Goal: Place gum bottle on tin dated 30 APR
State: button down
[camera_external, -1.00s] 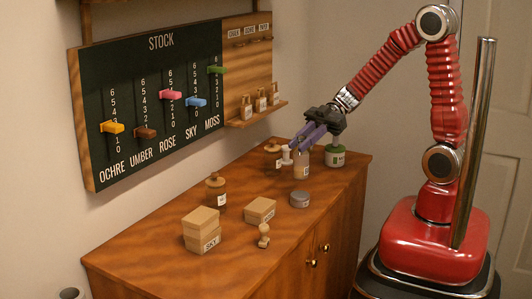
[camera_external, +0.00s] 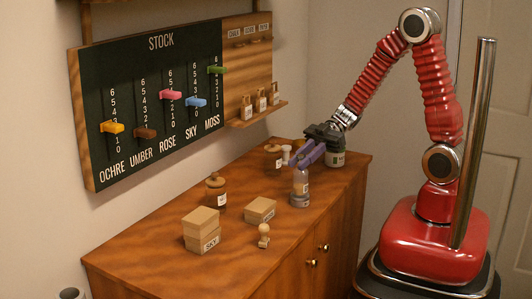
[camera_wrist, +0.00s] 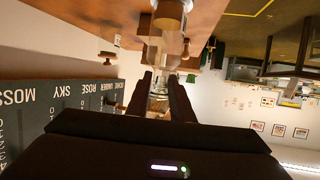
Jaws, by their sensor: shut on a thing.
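My gripper (camera_external: 303,157) is shut on the upper part of the gum bottle (camera_external: 300,180), a pale bottle with a white label, held upright. I cannot tell whether the bottle touches the tin. The tin's date is not readable.
A brown jar (camera_external: 215,190), boxes (camera_external: 201,230) and a wooden stamp (camera_external: 263,236) stand nearer. The table's front right is clear.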

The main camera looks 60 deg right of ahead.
jog(key=shift+f, duration=0.1)
jog(key=c, duration=1.6)
grip_release()
jog(key=shift+o, duration=0.2)
jog(key=shift+d+r, duration=0.3)
jog(key=shift+d, duration=0.15)
jog(key=v, duration=1.1)
